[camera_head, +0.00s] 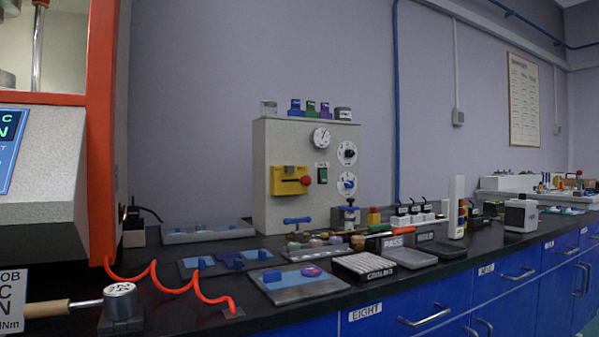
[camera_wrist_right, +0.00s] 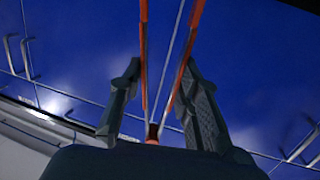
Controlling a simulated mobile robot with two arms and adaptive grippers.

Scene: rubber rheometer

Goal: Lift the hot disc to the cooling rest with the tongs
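In the head view the cooling rest (camera_head: 376,264), a white slatted block with a dark front labelled COOLING, stands on the black bench with bare slats. A small purple disc (camera_head: 312,271) lies on a grey plate (camera_head: 300,289) left of it; I cannot tell whether this is the hot disc. In the right wrist view my right gripper (camera_wrist_right: 162,72) has its fingers against the two orange-red arms of the tongs (camera_wrist_right: 144,45). The tongs' arms meet near my palm and spread upward out of frame, before blue cabinet fronts. My left gripper is not in view.
A grey machine (camera_head: 275,150) with dials stands behind. Small trays (camera_head: 410,257) marked PASS and HOLD sit right of the rest. At left are an orange-framed machine (camera_head: 98,130), a red coiled cord (camera_head: 155,281) and a metal cylinder (camera_head: 120,301). Blue drawers (camera_head: 435,300) run below.

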